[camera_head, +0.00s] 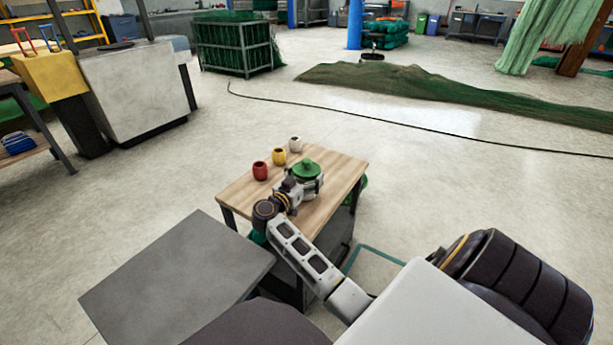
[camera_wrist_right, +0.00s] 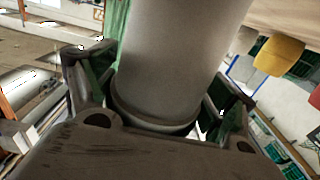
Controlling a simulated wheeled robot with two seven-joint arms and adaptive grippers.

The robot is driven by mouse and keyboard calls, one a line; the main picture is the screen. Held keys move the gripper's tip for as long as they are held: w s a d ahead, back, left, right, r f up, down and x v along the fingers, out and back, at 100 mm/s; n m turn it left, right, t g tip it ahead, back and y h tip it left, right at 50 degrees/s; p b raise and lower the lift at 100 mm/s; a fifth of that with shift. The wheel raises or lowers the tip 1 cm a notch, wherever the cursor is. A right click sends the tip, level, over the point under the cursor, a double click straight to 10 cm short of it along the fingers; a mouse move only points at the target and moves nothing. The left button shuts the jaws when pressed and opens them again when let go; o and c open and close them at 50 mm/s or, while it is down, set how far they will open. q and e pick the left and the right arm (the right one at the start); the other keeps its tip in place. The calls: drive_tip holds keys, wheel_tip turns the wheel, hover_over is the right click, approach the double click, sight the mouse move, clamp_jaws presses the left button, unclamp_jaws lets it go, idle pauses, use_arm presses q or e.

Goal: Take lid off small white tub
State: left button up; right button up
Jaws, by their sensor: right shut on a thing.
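In the head view the small white tub (camera_head: 314,188) is upright at the right part of a wooden table, with a green lid (camera_head: 306,168) on top. My right gripper (camera_head: 292,188) reaches it from the near left side and partly covers it. In the right wrist view the tub's pale wall (camera_wrist_right: 180,50) stands between the fingers of the right gripper (camera_wrist_right: 160,95), which is shut on it. The lid cannot be made out in that view. My left gripper is not in view.
A red cup (camera_head: 260,171), a yellow cup (camera_head: 279,156) and a white cup (camera_head: 295,144) stand in a row on the wooden table (camera_head: 339,171), left of and behind the tub. A grey surface (camera_head: 180,280) lies at the near left. The floor beyond the table is open.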

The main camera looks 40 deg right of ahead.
drive_tip(key=shift+f, duration=0.2)
drive_tip(key=o, duration=1.5)
drive_tip(key=shift+c, duration=0.2)
drive_tip(key=shift+f, duration=0.1)
